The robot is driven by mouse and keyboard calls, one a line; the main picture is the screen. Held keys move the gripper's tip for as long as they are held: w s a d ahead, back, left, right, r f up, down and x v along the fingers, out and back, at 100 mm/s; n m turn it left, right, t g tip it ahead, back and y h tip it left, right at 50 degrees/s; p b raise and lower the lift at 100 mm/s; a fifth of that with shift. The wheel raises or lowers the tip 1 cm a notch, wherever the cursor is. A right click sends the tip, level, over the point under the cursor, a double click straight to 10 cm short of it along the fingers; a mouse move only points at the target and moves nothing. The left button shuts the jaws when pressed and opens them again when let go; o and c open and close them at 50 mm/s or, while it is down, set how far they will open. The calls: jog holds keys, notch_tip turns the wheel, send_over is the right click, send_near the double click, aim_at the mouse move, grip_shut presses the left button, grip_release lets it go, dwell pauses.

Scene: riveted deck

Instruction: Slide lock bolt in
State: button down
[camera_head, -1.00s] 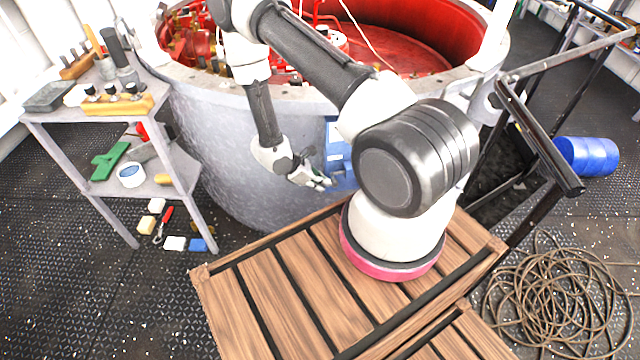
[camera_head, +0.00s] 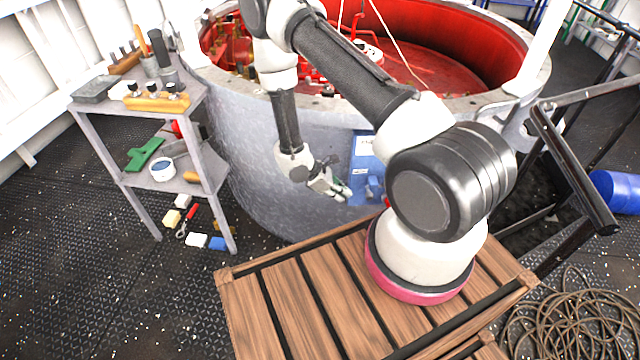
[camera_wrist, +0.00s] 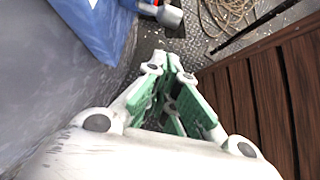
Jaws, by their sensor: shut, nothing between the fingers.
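A blue fixture (camera_head: 366,150) is mounted on the side of the grey tank, just beyond my gripper in the head view. In the wrist view the blue fixture (camera_wrist: 92,28) is at the upper left. A short metal cylinder (camera_wrist: 168,15) with an orange-red part beside it shows past its end; I cannot tell whether this is the lock bolt. My gripper (camera_head: 343,193) is left of the fixture's lower part, low beside the tank wall. In the wrist view its green-padded fingers (camera_wrist: 173,66) are shut and empty, apart from the metal cylinder.
The round grey tank (camera_head: 275,170) has a red interior. A slatted wooden platform (camera_head: 310,300) lies below my arm. A shelf with tools (camera_head: 190,105) stands at left, dark railings (camera_head: 570,170) at right, and coiled rope (camera_head: 565,320) lies on the floor.

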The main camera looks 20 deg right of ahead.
jog(key=v, duration=0.8)
jog(key=shift+r, duration=0.35)
jog(key=s+d+r+m+t+y, duration=0.1)
jog(key=s+r+m, duration=0.3)
jog(key=r, duration=1.1)
jog(key=s+d+r+m+t+y, duration=0.2)
jog(key=s+r, duration=0.7)
jog(key=r, duration=0.5)
jog(key=s+d+r+m+t+y, duration=0.2)
jog(key=s+r+m+t+y, duration=0.2)
jog(key=r, duration=1.1)
jog(key=s+m, duration=0.3)
jog(key=m, duration=0.1)
jog(key=shift+r+y, duration=0.35)
jog(key=shift+y, duration=0.05)
